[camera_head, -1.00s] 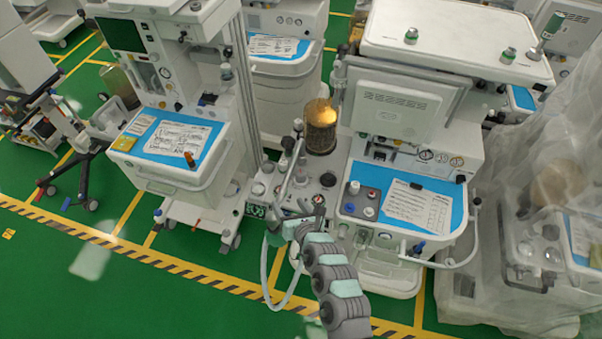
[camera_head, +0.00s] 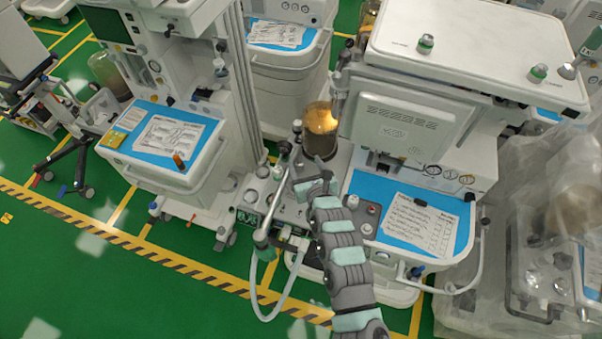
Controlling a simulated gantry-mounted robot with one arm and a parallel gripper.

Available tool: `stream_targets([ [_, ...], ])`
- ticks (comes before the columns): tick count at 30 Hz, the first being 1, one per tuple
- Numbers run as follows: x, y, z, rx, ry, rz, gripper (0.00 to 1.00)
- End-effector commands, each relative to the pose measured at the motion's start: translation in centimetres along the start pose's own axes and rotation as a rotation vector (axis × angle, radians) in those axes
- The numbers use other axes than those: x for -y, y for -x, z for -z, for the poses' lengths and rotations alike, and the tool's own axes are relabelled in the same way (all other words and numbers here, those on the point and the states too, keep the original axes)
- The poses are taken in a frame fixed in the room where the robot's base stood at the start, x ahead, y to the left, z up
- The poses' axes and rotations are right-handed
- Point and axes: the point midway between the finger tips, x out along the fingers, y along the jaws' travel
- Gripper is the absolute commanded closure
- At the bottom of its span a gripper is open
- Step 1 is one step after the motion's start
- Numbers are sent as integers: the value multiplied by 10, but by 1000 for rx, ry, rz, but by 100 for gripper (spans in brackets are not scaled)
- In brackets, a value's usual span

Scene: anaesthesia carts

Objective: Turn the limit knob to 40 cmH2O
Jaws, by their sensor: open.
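My gripper (camera_head: 318,187) is at the far end of my segmented grey and teal arm, over the breathing-circuit block (camera_head: 285,212) of the middle anaesthesia cart. It is open; its fingers are small and hard to make out. Small round knobs (camera_head: 263,171) stand on the block to the left of my gripper. I cannot tell which part is the limit knob, and no scale or 40 mark is readable. My arm covers the right part of the block, so the knob may be hidden there.
An amber canister (camera_head: 320,130) stands just behind my gripper. A pale hose (camera_head: 257,290) loops down in front of the block. The blue-topped work surface (camera_head: 372,188) is close on the right. Another cart (camera_head: 180,100) stands left, a plastic-wrapped one (camera_head: 545,240) right.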

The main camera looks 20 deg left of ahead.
Motion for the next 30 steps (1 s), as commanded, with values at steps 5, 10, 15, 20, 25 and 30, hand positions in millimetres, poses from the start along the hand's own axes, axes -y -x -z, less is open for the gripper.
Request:
stream_targets([
  [5,0,-14,38,-4,-2,-1,37],
  [10,0,-27,70,-4,-2,-1,37],
  [15,-1,-45,114,-4,-2,-1,37],
  [20,-1,-63,158,-4,-2,-1,37],
  [25,-1,-76,188,-4,-2,-1,37],
  [30,-1,-80,197,-3,-2,-1,37],
])
